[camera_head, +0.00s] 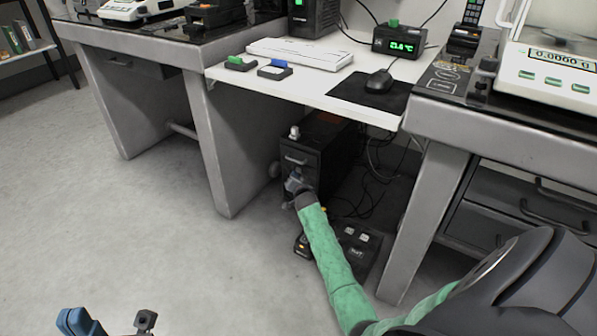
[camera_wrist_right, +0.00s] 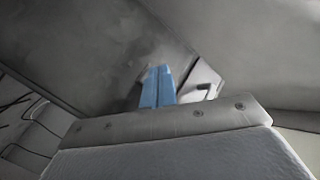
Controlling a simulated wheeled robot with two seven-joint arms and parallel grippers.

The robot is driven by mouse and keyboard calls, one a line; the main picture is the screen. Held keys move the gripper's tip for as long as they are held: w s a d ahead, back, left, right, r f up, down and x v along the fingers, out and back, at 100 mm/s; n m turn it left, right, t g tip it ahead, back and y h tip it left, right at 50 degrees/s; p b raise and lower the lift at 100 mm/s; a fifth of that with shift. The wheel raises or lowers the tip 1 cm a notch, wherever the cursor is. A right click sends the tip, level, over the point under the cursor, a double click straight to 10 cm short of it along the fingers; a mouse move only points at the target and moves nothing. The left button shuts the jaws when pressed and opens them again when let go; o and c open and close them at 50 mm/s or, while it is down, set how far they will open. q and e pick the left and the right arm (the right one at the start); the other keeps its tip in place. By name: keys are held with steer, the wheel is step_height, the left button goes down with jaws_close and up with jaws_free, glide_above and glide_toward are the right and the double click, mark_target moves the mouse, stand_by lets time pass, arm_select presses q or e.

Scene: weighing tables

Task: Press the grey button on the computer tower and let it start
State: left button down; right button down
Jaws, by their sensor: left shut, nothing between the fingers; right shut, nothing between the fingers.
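The dark computer tower (camera_head: 333,140) stands under the white desk between two table legs, its narrow front facing me. My right arm, in a green sleeve, reaches down to it. My right gripper (camera_head: 291,182) is in front of the lower half of that front; whether it touches cannot be told. In the right wrist view its blue fingers (camera_wrist_right: 158,88) are shut together with nothing between them, near a grey surface. I cannot make out the grey button; the gripper and wrist cover part of the front. My left gripper (camera_head: 76,320) is shut and empty at the bottom left, far from the tower.
The white desk (camera_head: 315,88) overhangs the tower. Cables (camera_head: 372,190) and a dark box with buttons (camera_head: 356,246) lie on the floor beside my right arm. Grey table legs (camera_head: 212,150) (camera_head: 425,215) stand either side. The floor at left is clear.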

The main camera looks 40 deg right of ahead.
steer(key=shift+w+d, duration=0.15)
steer(key=shift+d, duration=0.1)
steer(key=shift+w+d, duration=0.1)
steer(key=shift+d, duration=0.25)
stand_by(0.7)
steer(key=shift+a+r+p, duration=0.1)
steer(key=shift+a+p, duration=0.05)
steer(key=shift+p, duration=0.2)
steer(key=shift+s+a+p, duration=0.3)
steer(key=shift+a+p, duration=0.1)
steer(key=shift+a, duration=0.15)
steer(key=a, duration=0.1)
steer(key=s+a+p, duration=0.1)
steer(key=a, duration=0.1)
steer(key=s+a+p, duration=0.1)
steer(key=shift+a, duration=0.3)
stand_by(0.4)
stand_by(0.6)
